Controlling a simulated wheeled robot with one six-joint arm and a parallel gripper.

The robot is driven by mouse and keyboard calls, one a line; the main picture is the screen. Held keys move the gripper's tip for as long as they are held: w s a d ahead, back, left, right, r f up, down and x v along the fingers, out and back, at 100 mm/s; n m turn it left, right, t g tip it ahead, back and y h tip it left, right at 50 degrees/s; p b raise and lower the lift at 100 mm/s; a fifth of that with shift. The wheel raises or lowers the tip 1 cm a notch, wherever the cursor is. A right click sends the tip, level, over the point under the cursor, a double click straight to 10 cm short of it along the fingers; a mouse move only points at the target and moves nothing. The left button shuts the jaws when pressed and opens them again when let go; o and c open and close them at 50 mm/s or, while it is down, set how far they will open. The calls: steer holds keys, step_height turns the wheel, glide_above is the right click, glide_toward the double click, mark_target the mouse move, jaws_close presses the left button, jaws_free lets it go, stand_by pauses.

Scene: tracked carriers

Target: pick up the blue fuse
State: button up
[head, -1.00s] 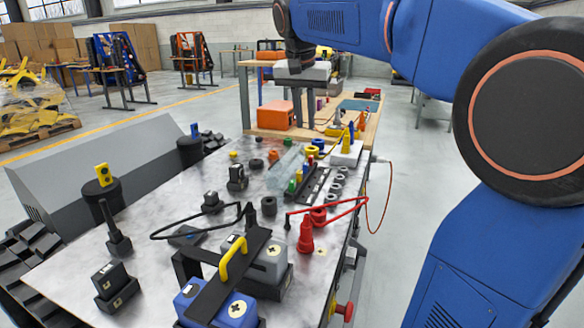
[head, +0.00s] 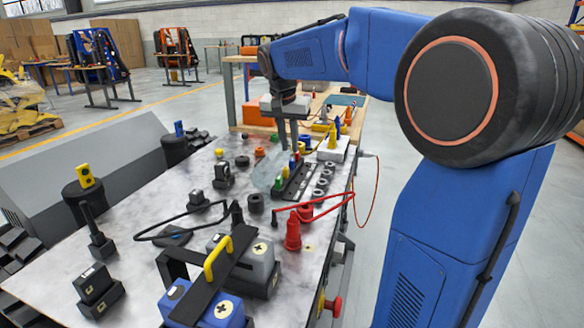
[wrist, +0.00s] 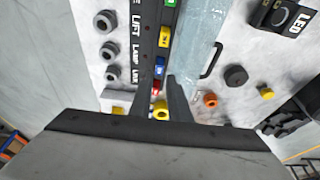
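The blue fuse (wrist: 159,71) sits in a black fuse strip (wrist: 145,45), between a yellow fuse (wrist: 164,36) and a red fuse (wrist: 156,87). In the head view the blue fuse (head: 292,163) shows small, just below my fingertips. My gripper (head: 288,151) is above the far part of the strip, pointing down. In the wrist view my gripper (wrist: 161,80) has its two fingers apart, with the blue and red fuses seen in the gap. I cannot tell how high the tips are above the fuse. Nothing is held.
A clear cover (wrist: 200,40) lies along one side of the strip. Several grey rings (wrist: 106,50) line the other side. A green fuse (head: 277,186) is at the strip's near end. A white block (head: 334,148) stands right.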

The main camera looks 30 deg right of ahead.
mark_target(292, 160)
steer(key=shift+x, duration=2.8)
steer(key=shift+s, duration=0.15)
jaws_close()
